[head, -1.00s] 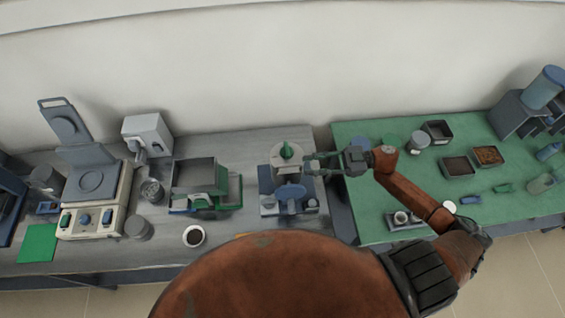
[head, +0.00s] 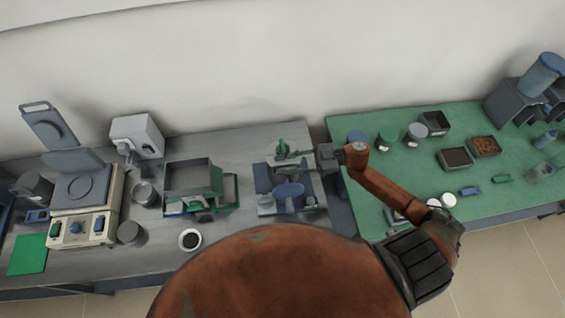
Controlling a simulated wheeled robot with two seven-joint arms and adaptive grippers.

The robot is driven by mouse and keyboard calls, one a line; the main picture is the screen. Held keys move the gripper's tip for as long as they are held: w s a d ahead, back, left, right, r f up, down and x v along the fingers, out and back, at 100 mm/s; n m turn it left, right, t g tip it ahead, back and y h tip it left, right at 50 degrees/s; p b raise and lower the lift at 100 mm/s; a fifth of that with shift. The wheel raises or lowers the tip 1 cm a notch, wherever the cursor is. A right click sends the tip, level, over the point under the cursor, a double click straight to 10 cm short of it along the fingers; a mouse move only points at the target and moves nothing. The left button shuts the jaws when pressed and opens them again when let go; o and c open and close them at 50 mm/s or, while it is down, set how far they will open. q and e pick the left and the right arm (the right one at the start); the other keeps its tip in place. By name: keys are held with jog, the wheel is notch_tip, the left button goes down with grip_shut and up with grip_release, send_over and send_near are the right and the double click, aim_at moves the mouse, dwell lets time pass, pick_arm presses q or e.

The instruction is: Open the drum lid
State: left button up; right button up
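The drum machine (head: 288,191) stands on the grey bench near its right end, a small grey-blue unit with a blue round part in front. A green knob (head: 282,146) shows at its back, at the tip of my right gripper (head: 299,154). The pale lid top around the knob no longer faces up; the lid looks tilted back, though its body is hard to make out. The gripper reaches in from the right. Its fingers are small and partly merge with the knob, so their grip is unclear. My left gripper is out of view.
A green bench (head: 350,190) with trays and jars stands right, beyond a narrow gap. On the grey bench are an open grey box (head: 188,175), a cup of dark contents (head: 190,240) and a balance-like device (head: 85,205). My rust-coloured body covers the front middle.

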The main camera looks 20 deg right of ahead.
jog(key=shift+w+a, duration=0.1)
jog(key=shift+a, duration=0.25)
jog(key=shift+c, duration=0.5)
grip_shut()
